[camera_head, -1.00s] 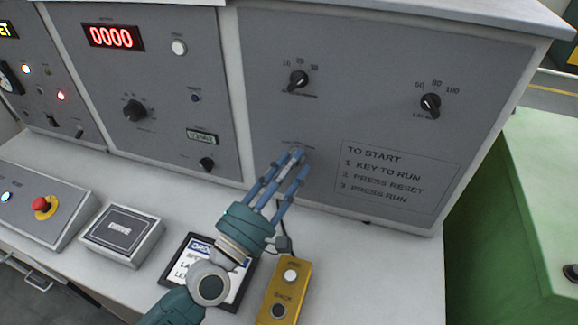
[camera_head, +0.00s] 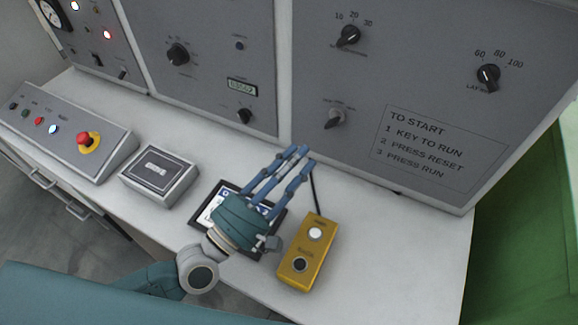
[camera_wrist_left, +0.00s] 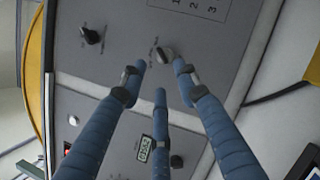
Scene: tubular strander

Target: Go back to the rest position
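My left gripper (camera_head: 298,155) has blue three-part fingers and a teal palm. In the head view it hangs over the white worktop (camera_head: 400,235), in front of the grey control cabinet. Its fingers are spread and hold nothing; the left wrist view shows them (camera_wrist_left: 160,76) apart, pointing at the panel. My right gripper is not in view.
A yellow two-button box (camera_head: 308,255) stands right of my gripper. A dark-framed sign (camera_head: 208,211) lies partly hidden under it. A grey box (camera_head: 158,176) and a console with a red emergency button (camera_head: 84,139) stand left. A green cabinet (camera_head: 520,245) is at right.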

